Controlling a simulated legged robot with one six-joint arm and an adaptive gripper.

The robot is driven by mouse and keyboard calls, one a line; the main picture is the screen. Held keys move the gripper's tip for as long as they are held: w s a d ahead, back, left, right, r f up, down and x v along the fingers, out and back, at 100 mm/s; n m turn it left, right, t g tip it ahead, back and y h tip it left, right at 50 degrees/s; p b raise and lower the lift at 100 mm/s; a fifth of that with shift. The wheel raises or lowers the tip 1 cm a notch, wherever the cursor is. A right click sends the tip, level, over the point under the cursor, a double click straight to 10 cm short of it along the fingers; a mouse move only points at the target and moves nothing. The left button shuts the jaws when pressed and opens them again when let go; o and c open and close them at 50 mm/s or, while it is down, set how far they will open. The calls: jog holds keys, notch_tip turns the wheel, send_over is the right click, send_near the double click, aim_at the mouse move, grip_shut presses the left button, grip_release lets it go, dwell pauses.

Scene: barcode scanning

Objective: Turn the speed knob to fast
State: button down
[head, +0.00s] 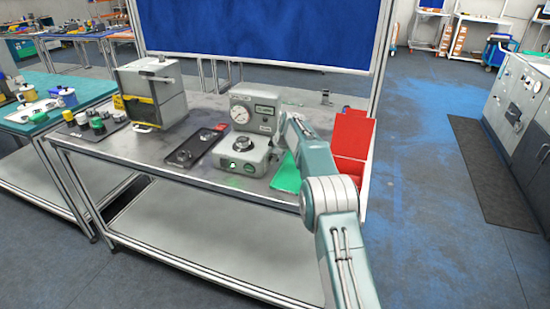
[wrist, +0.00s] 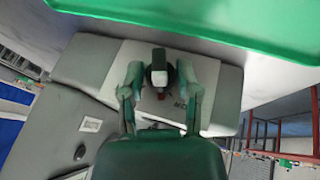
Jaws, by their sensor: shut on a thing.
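A grey machine (head: 245,155) with a round gauge stands on the table. A dark round knob (head: 239,144) sits on its lower front part. In the wrist view, a small dark knob with a pale face (wrist: 159,77) stands on a pale panel (wrist: 112,67). My gripper (wrist: 159,72) has one finger on each side of this knob and is shut on it. Lettering on the panel is too small to read, so the knob's setting cannot be told. In the head view, my arm reaches the machine's right side and my fingers cannot be made out.
A green tray (head: 287,175) lies right of the machine, close to my arm, and a red bin (head: 350,135) stands at the table's right end. A dark tray (head: 190,150) and a grey box unit (head: 160,92) are to the left.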

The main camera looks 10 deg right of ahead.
jog(key=shift+f+g, duration=0.15)
jog(key=shift+g, duration=0.25)
dwell(0.4)
jog(key=c, duration=0.7)
grip_release()
jog(key=v, duration=1.2)
jog(key=shift+w+d, duration=0.1)
jog(key=shift+d, duration=0.1)
